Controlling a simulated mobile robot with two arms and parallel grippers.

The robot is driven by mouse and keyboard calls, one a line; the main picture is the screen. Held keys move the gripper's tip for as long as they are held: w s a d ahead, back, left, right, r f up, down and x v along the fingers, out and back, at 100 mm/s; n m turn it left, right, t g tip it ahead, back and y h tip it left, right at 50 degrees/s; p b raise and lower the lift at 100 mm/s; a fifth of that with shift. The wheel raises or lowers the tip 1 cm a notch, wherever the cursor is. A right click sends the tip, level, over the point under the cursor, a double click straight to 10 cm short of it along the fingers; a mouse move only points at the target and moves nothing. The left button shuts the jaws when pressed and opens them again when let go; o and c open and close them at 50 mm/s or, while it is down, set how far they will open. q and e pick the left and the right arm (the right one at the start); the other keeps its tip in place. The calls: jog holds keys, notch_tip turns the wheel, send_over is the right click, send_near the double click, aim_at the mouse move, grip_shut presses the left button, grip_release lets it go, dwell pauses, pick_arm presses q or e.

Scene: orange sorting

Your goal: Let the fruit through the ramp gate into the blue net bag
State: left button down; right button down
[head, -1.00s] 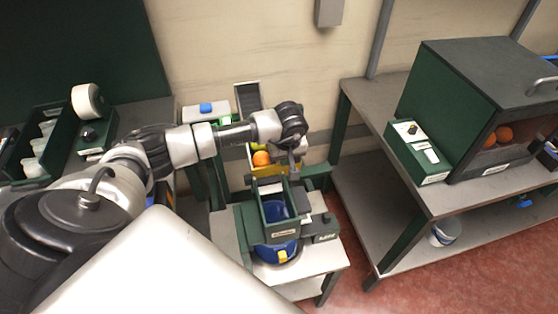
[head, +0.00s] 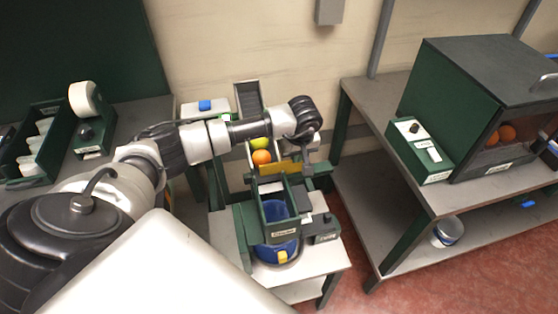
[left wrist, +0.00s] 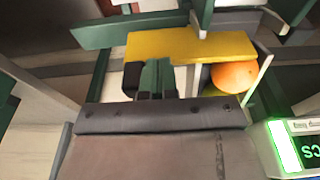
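An orange (head: 261,157) and a yellow-green fruit (head: 259,143) rest on the ramp behind the yellow gate (head: 282,168). The orange also shows in the left wrist view (left wrist: 234,76), beside the gate's yellow plate (left wrist: 190,44). The blue net bag (head: 274,252) hangs below the green chute (head: 258,228) at the ramp's lower end. My left gripper (head: 309,156) points down at the gate's right end. Whether its fingers touch the gate or are closed is unclear. The right gripper is out of view.
A white box with a blue button (head: 205,107) stands left of the ramp. A lit green display (left wrist: 292,146) is close by in the wrist view. On the right, a grey shelf (head: 360,108) bears a dark green cabinet (head: 440,90) with oranges inside.

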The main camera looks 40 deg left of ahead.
pick_arm(q)
jog(key=shift+w+d+b, duration=1.8)
jog(key=shift+w+d, duration=0.15)
jog(key=shift+w, duration=0.3)
jog(key=shift+s+a, duration=0.1)
jog(key=shift+s+a, duration=0.35)
jog(key=shift+s, duration=0.05)
notch_tip(320, 180, up, 8)
jog(key=p, duration=0.5)
